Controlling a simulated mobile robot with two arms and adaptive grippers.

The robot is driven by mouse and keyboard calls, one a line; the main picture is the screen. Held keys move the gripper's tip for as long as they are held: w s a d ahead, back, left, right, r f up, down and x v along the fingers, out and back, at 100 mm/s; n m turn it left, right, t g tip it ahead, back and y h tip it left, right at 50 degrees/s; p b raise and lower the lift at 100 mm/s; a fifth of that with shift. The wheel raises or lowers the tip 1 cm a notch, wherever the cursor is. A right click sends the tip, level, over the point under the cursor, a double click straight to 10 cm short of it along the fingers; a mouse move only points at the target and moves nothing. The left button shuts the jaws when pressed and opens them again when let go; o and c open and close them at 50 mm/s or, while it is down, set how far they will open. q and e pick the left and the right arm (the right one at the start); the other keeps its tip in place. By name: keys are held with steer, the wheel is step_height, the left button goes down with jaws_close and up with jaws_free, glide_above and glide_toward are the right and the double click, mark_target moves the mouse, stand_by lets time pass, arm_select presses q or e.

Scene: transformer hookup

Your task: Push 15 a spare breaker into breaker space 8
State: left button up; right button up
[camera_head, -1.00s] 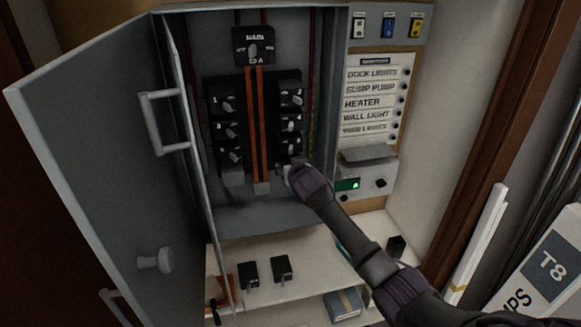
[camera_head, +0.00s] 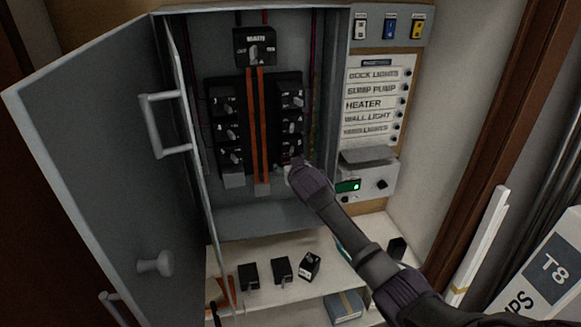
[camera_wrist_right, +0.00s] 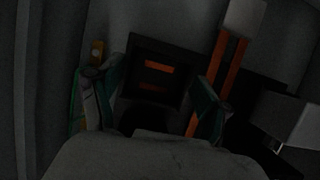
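My right gripper (camera_head: 291,172) reaches the lower end of the panel's right breaker column (camera_head: 291,124). In the right wrist view its two green-sided fingers (camera_wrist_right: 150,105) are spread apart, with no breaker seen between them. Beyond them is a dark square bay with orange slots (camera_wrist_right: 155,80), which looks like an empty breaker space; its number is not readable. In the head view the gripper hides most of this spot. Two spare breakers, a left one (camera_head: 248,277) and a middle one (camera_head: 281,270), stand on the shelf. A third breaker (camera_head: 309,265) lies tilted beside them. My left gripper is out of view.
The open cabinet door (camera_head: 95,170) stands on the left. The main breaker (camera_head: 254,47) is above the orange bus bars (camera_head: 255,130). A label board (camera_head: 373,100) and a box with a green display (camera_head: 349,186) are close on the right. The shelf (camera_head: 335,290) has some bare room.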

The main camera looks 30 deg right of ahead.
steer(key=shift+s+a+f, duration=0.1)
steer(key=shift+f, duration=0.1)
steer(key=shift+s+p, duration=0.15)
steer(key=shift+p, duration=0.15)
steer(key=shift+s+r, duration=0.1)
steer(key=shift+s, duration=0.15)
steer(key=shift+w, duration=0.1)
jaws_close()
steer(key=shift+o, duration=1.6)
jaws_free()
